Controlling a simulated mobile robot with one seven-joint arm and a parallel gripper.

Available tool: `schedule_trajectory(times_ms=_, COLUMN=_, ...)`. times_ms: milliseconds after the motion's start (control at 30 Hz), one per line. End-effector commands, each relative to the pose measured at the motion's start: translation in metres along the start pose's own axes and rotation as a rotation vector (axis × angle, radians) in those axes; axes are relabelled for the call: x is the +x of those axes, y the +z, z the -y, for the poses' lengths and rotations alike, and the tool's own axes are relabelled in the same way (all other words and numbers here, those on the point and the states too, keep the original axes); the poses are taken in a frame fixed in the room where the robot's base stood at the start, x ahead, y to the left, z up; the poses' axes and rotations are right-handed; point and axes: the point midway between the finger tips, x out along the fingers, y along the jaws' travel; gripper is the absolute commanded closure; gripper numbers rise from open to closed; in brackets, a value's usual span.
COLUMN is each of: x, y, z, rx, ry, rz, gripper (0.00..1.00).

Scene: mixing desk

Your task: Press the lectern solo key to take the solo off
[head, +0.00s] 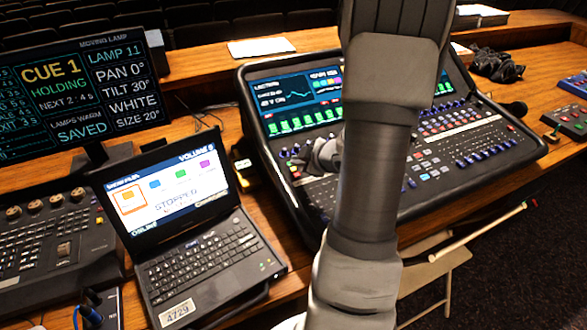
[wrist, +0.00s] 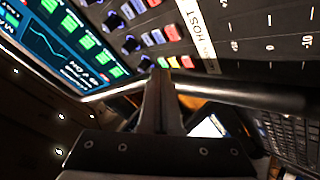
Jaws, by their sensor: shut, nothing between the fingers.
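The mixing desk (head: 420,185) stands at the middle right with its screen lit. Its screen's left panel (head: 268,92) seems to read LECTERN. My gripper (head: 318,157) is over the desk's left part, just below the screen, partly hidden by my arm. I cannot tell whether the tips touch a key. The lectern solo key's lettering is not readable.
Knobs (wrist: 131,44) and a white label strip reading HOST (wrist: 196,25) lie near the tips. A laptop (head: 185,215) and a lighting monitor (head: 85,85) stand left of the desk.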

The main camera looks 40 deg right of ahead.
Motion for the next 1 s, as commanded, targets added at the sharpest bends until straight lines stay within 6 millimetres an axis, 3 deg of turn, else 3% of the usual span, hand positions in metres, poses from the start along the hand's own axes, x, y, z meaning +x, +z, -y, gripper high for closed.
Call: schedule_trajectory(times_ms=1000, x=0.0059, y=0.0044, z=0.0042, rx=0.0, ry=0.0, rz=0.0, gripper=1.0)
